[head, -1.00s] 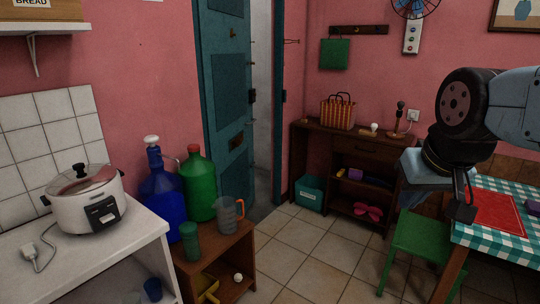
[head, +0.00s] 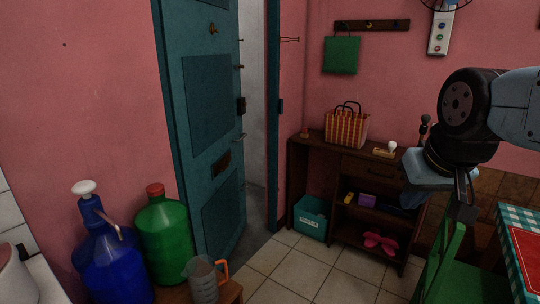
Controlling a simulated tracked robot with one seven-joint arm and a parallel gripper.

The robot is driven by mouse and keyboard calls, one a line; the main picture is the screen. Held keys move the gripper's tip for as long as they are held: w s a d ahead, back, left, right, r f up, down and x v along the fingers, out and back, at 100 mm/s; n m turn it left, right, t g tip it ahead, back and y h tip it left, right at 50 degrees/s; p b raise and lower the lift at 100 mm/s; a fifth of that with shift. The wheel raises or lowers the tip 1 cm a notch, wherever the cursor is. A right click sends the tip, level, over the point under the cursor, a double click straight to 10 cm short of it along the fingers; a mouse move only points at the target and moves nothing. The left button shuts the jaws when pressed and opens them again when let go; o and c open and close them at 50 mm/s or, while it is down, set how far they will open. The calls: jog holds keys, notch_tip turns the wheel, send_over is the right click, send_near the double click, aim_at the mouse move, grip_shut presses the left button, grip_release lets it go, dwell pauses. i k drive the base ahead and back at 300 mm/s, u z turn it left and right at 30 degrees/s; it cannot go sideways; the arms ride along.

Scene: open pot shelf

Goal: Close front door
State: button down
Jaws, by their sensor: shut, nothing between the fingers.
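The front door (head: 208,125) is a teal panelled door with a mail slot and small fittings. It stands ajar, swung into the room, with a pale gap between its free edge and the teal frame (head: 273,120) on the right. A dark lock or handle shows on the door's edge. My gripper (head: 465,208) hangs at the right of the head view, shut and empty, pointing down. It is well apart from the door, in front of the wooden sideboard's right side and above the green chair.
A wooden sideboard (head: 300,170) stands right of the doorway. A green chair (head: 440,265) and checkered table (head: 507,235) are at right. Tiled floor (head: 300,262) is clear between.

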aim_at(204, 73)
jog(key=i, duration=3.45)
jog(key=u, duration=0.75)
